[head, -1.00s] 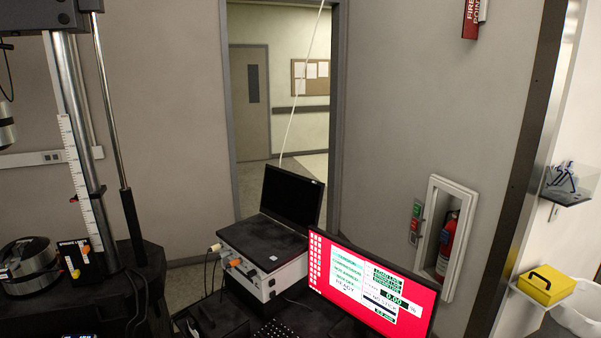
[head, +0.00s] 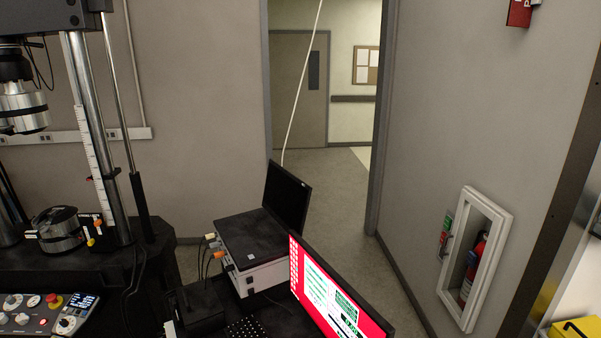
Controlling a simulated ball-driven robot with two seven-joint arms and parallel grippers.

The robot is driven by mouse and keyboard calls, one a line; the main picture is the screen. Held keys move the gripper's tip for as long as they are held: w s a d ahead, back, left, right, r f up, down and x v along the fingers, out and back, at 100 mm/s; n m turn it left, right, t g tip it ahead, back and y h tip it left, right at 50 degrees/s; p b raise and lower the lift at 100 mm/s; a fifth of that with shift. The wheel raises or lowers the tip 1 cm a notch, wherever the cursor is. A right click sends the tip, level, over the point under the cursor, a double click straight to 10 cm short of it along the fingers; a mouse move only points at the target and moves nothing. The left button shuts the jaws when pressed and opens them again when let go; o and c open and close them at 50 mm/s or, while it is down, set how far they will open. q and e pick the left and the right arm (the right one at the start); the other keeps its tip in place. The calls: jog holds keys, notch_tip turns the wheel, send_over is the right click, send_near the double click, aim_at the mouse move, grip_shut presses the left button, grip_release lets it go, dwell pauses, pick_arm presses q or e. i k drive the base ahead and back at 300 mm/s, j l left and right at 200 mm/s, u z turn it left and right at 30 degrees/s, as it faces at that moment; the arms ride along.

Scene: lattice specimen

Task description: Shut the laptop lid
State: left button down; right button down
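The black laptop (head: 252,233) sits on top of a white box-shaped unit (head: 262,275) near the middle of the head view. Its lid (head: 287,197) stands open, upright and leaning back a little, with a dark screen. The base lies flat, with a small pale sticker near its front edge. Neither of my grippers shows in the view.
A monitor with a red screen (head: 335,297) stands in front and right of the laptop. A testing machine with a metal column (head: 92,130) and a control panel (head: 45,312) is at left. A doorway opens behind. A fire extinguisher cabinet (head: 474,258) is on the right wall.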

aim_at(287, 198)
jog(key=i+l+u, duration=0.3)
jog(key=l, duration=0.4)
jog(key=l+u, duration=0.35)
jog(key=l, duration=0.3)
jog(key=i+l+u, duration=0.1)
jog(key=l+u, duration=0.2)
jog(key=l, duration=0.45)
jog(key=i+l+u, duration=0.15)
jog(key=l+u, duration=0.35)
jog(key=l, duration=0.25)
jog(key=l+u, duration=0.5)
jog(key=l, duration=0.3)
jog(key=i+l+u, duration=0.2)
jog(key=l+u, duration=0.25)
jog(key=l, duration=0.2)
jog(key=i+l+u, duration=0.1)
jog(key=l+u, duration=0.35)
jog(key=l, duration=0.2)
jog(key=l+u, duration=0.5)
jog(key=l, duration=0.2)
